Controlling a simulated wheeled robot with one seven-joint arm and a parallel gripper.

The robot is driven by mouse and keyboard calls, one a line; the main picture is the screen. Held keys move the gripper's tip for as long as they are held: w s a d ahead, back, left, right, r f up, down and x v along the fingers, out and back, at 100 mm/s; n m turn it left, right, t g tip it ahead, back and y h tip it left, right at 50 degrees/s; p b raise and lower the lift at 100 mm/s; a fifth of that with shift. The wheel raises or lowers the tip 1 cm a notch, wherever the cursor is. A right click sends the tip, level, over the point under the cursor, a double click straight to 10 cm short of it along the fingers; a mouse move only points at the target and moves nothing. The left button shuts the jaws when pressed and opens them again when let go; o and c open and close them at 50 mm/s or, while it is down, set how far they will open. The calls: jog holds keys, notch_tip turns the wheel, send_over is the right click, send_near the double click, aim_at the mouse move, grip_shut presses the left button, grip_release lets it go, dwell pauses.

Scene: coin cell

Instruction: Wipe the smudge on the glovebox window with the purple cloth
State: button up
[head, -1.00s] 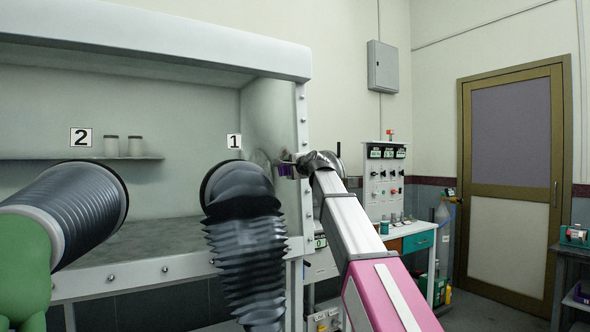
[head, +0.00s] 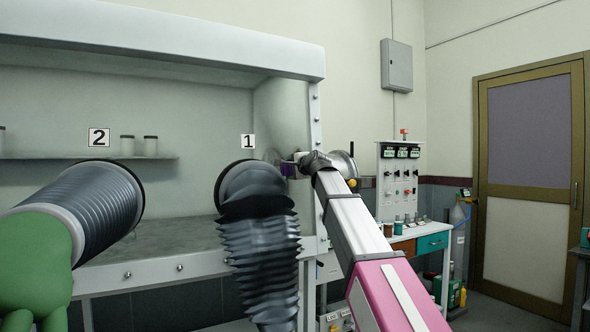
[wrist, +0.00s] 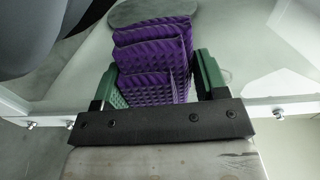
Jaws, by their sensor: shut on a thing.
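The glovebox window (head: 205,190) is the clear front pane with two glove ports. The purple cloth (wrist: 155,60), folded in ridged layers, sits between the green fingers of my gripper (wrist: 158,78), which is shut on it. In the head view the cloth (head: 289,170) is a small purple patch at my gripper (head: 292,166), just right of port 1 and mostly hidden by my wrist. A grey-green rounded patch (wrist: 150,12) that looks like the smudge lies on the pane just beyond the cloth in the wrist view. I cannot tell whether the cloth touches the pane.
A black ribbed glove (head: 258,235) hangs from port 1, left of my gripper. Another ribbed sleeve with a green glove (head: 40,255) sticks out at port 2. The white bolted frame (head: 316,150) edges the window. A bench (head: 415,232) stands behind to the right.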

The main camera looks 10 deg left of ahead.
jog(key=shift+v, duration=3)
jog(key=shift+d, duration=0.1)
jog(key=v, duration=0.3)
jog(key=shift+w, duration=0.1)
jog(key=w+d+r, duration=0.4)
jog(key=w+d, duration=0.1)
jog(key=x, duration=0.6)
jog(key=shift+x, duration=1.05)
